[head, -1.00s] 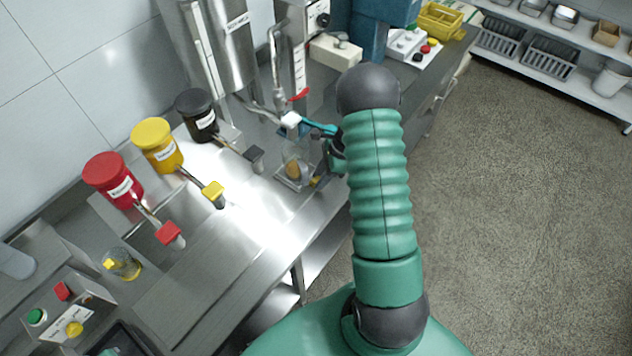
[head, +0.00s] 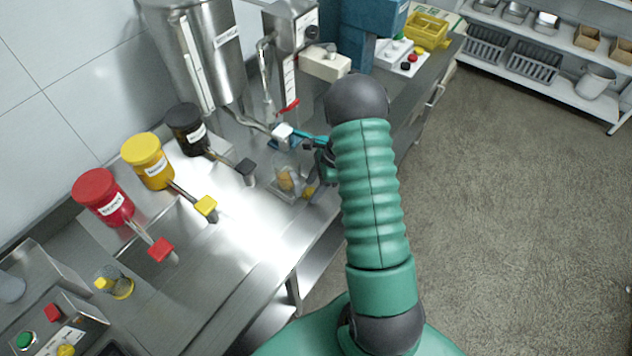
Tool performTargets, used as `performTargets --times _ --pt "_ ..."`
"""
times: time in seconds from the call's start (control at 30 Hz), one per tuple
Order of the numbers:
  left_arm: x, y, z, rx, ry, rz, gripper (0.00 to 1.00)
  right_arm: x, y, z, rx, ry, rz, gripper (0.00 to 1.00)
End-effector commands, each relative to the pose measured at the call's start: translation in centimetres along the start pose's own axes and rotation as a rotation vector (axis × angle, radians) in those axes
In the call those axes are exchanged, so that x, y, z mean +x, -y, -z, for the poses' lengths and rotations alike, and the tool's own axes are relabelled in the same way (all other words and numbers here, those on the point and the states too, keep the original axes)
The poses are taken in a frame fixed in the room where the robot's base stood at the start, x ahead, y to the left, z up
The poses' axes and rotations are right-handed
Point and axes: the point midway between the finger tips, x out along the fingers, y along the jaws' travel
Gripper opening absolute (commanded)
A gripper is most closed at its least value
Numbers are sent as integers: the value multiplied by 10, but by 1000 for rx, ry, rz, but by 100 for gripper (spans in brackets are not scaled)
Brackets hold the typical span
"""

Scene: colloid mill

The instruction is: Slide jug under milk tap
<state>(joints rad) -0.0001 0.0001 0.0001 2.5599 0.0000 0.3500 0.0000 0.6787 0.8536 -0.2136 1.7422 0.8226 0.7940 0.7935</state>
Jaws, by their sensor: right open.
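The clear jug (head: 287,182) stands upright on the steel bench, with something orange-yellow showing at it. It is just below a pale tap block (head: 283,131) on the pipe from the tall steel tank (head: 207,55), whose label I cannot read clearly. My right gripper (head: 303,140) is open, with a teal finger reaching left towards the tap block, above and beside the jug. I cannot tell whether the finger touches the block. My right arm hides part of the area to the right. My left gripper is out of view.
Red (head: 102,197), yellow (head: 147,160) and black (head: 186,128) canisters with spouts stand along the wall. A small glass with yellow (head: 115,282) and a button box (head: 42,330) are at lower left. A yellow crate (head: 428,30) is at the back. The floor at right is clear.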

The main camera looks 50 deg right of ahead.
Motion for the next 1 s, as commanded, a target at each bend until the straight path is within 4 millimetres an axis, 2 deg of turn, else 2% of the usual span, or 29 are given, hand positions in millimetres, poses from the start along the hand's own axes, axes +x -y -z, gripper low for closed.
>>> performTargets --times 0.17,0.5,0.6,0.8,1.0 --pt "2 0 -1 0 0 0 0 -24 2 1 -1 0 4 52" --pt "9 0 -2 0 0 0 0 -121 6 4 0 0 3 52" --pt "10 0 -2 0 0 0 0 -144 6 5 1 0 1 52" --pt "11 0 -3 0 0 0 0 -164 6 4 3 1 -2 52" --pt "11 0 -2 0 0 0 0 -166 5 4 3 1 -3 52"
